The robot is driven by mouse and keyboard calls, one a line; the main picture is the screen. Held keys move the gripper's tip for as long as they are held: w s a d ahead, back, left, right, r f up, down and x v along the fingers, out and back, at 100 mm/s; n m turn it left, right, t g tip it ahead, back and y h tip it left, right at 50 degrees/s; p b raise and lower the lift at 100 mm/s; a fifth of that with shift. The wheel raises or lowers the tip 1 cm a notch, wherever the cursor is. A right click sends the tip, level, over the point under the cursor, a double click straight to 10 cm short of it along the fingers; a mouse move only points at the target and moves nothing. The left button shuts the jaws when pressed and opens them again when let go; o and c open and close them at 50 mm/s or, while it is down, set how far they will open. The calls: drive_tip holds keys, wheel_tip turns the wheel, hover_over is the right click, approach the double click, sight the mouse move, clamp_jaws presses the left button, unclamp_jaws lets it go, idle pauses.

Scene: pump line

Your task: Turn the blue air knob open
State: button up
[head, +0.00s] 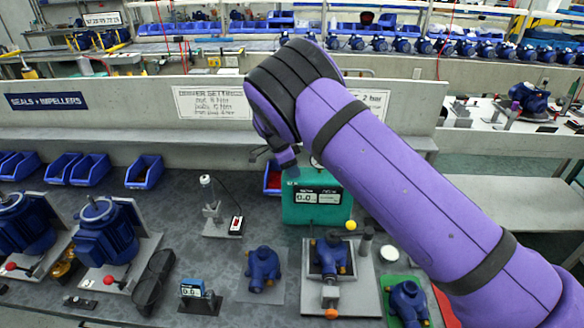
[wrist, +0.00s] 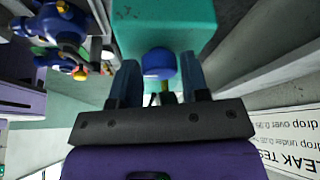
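The blue air knob (wrist: 158,62) is a short round cap against the teal tester box (wrist: 165,22) in the wrist view. My gripper (wrist: 159,68) has its two dark blue fingers apart, one on each side of the knob, with narrow gaps visible. I cannot tell how deep the fingertips reach past it. In the head view, the teal tester box (head: 300,214) stands on the bench with a display reading on its front. My gripper (head: 284,158) is behind and above it, partly hidden by my arm. The knob is hidden there.
Blue pumps on plates (head: 263,268) stand in front of the box, with a central fixture (head: 355,285) beside them. A small stand (head: 213,205) is left of the box. A white sign (head: 212,102) hangs on the wall behind. The bench between is partly clear.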

drive_tip(key=c, duration=0.5)
drive_tip(key=shift+n, duration=0.3)
drive_tip(key=n+t, duration=0.1)
drive_tip(key=n, duration=0.2)
drive_tip(key=shift+s+n+y, duration=0.1)
drive_tip(key=shift+n+y, duration=0.2)
drive_tip(key=n+t+y, duration=0.1)
drive_tip(key=n, duration=0.2)
drive_tip(key=shift+d+n+t, duration=0.1)
drive_tip(key=shift+n+t, duration=0.2)
drive_tip(key=n+y, duration=0.1)
drive_tip(key=n, duration=0.1)
drive_tip(key=n+t, duration=0.1)
drive_tip(key=n, duration=0.2)
drive_tip(key=shift+d+r+y, duration=0.1)
drive_tip(key=shift+y, duration=0.3)
drive_tip(key=shift+n+y, duration=0.9)
drive_tip(key=shift+n, duration=1.6)
drive_tip(key=o, duration=0.9)
